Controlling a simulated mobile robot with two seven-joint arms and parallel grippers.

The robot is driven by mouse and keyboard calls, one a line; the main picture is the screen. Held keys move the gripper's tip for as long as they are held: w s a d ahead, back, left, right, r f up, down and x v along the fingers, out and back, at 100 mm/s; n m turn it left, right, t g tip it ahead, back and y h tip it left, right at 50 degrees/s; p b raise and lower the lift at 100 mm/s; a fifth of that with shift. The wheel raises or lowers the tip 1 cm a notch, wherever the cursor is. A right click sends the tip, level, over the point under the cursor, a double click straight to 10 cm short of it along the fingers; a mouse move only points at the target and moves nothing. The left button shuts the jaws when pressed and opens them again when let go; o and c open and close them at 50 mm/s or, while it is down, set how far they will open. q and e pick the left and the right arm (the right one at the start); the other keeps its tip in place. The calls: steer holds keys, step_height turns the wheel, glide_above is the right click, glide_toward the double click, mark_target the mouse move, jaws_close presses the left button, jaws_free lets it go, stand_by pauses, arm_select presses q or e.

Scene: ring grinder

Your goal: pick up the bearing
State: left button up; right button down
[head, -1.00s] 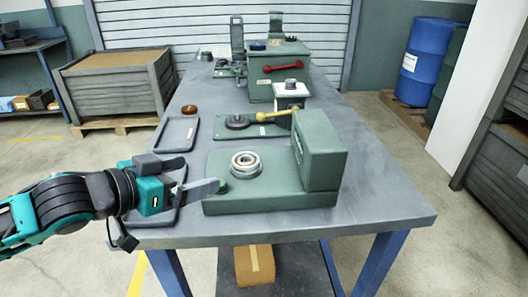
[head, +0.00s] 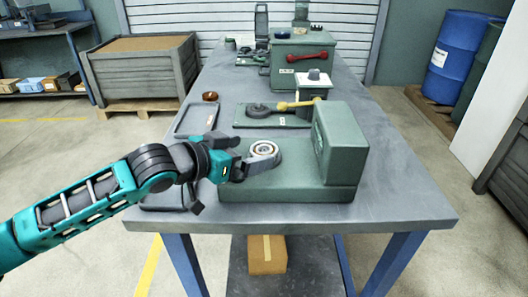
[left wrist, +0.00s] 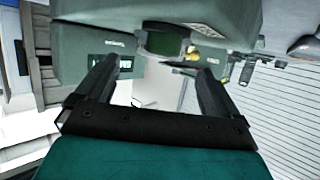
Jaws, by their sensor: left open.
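The bearing (head: 264,149), a pale metal ring with a darker center, sits on the round chuck at the left end of the green ring grinder (head: 290,183). My left gripper (head: 248,152) is at the bearing's left side with its fingers apart. One finger covers the front of the chuck; I cannot tell whether it touches. In the left wrist view the two dark fingers (left wrist: 155,88) are spread with nothing clearly between them. A round dark green part (left wrist: 165,42) with a grey rim lies just beyond their tips; the bearing cannot be made out there. My right gripper is not in view.
The grinder's tall block (head: 340,142) stands right of the bearing. A shallow grey tray (head: 182,122) lies at left. The table's right side (head: 400,180) is clear.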

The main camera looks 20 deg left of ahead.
mark_target(268, 147)
arm_select(q)
steer(key=x, duration=0.4)
steer(key=shift+w+d+f, duration=0.1)
steer(key=shift+w, duration=0.05)
steer(key=shift+c, duration=0.2)
steer(key=c, duration=1.2)
steer(key=shift+c, duration=0.8)
